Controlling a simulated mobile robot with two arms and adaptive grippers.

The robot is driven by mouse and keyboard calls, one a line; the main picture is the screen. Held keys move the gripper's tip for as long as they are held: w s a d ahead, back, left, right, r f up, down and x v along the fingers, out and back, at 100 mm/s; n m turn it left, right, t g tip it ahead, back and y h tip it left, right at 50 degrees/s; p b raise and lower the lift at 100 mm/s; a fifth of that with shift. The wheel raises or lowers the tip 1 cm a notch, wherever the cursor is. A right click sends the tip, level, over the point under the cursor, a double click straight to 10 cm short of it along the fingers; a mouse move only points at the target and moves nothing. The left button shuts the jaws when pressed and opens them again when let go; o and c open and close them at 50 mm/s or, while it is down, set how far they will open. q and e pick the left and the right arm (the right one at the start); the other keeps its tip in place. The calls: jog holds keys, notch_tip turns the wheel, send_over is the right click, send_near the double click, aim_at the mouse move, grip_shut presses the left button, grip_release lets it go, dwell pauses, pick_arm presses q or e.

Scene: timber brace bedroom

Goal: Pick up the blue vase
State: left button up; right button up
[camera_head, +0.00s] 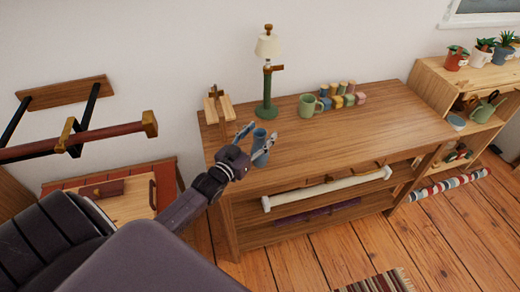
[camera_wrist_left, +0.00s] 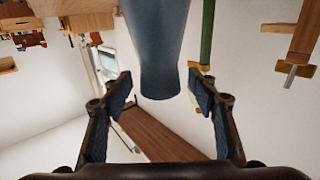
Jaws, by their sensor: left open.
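The blue vase (camera_head: 260,147) stands upright near the front left of the wooden table (camera_head: 360,120). My left gripper (camera_head: 257,142) is open, with its two fingers on either side of the vase in the head view. In the left wrist view the vase (camera_wrist_left: 155,45) shows between and beyond the open fingertips of my left gripper (camera_wrist_left: 161,92), with a gap on each side. I cannot see the fingers touching it. My right gripper does not show in either view.
A green lamp (camera_head: 267,85) and a wooden stand (camera_head: 218,106) are behind the vase. A green mug (camera_head: 308,105) and several coloured blocks (camera_head: 345,97) sit to its right. The table's right front is clear. A shelf with potted plants (camera_head: 483,50) stands further right.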

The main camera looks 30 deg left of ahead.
pick_arm(q)
grip_shut()
dwell(0.4)
jog(key=shift+r, duration=0.2)
